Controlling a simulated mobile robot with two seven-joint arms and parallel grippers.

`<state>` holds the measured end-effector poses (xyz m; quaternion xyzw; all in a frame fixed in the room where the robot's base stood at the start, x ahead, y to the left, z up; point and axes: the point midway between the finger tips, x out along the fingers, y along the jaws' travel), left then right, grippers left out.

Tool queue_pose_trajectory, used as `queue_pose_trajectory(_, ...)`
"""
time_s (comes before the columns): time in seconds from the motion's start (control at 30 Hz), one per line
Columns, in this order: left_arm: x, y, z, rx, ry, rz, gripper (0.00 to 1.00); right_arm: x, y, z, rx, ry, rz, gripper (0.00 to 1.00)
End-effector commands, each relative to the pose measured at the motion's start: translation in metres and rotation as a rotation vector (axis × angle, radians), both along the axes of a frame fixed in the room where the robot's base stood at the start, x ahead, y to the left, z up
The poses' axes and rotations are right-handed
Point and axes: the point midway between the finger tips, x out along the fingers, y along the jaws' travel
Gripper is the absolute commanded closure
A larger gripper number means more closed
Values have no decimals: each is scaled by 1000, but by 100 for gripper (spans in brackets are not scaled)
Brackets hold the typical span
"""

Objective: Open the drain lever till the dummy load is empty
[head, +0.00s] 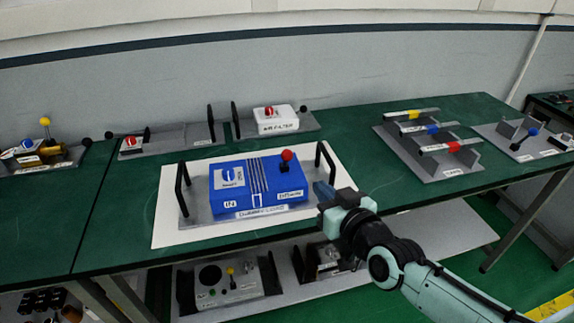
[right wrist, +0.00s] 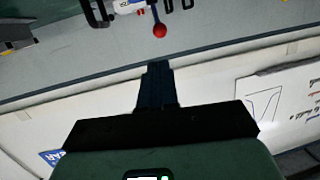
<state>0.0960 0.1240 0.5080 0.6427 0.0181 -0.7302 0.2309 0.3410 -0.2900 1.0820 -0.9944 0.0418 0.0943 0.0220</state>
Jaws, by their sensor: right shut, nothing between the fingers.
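The dummy load is a blue box (head: 258,187) on a grey plate with black handles, in the middle of the head view. Its lever with a red ball (head: 286,155) stands up from the box's back right part. My right gripper (head: 323,190) is just right of the box, near the plate's right handle, apart from the red ball. Its fingers (right wrist: 157,85) are together and empty in the right wrist view. A red ball on a thin stem (right wrist: 160,31) shows beyond the fingertips there; I cannot tell which device it belongs to. My left gripper is out of view.
The plate lies on a white sheet (head: 170,225) on the green table (head: 350,130). A white filter box (head: 276,119) stands behind. A rack with yellow, blue and red handles (head: 430,150) is at the right. A shelf below holds more devices.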

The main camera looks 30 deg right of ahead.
Motion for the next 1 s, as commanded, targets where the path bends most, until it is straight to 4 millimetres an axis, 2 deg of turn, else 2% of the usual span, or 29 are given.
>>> queue_pose_trajectory(0.37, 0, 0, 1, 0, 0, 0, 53, 7, 0, -2, 2, 4, 1, 100)
queue_pose_trajectory(0.47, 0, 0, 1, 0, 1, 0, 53, 20, -1, -5, 2, 6, 2, 100)
queue_pose_trajectory(0.8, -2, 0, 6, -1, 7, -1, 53, 87, -6, -18, 3, 5, 1, 100)
queue_pose_trajectory(1.0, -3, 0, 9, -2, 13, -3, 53, 120, -9, -25, 3, 5, 1, 100)
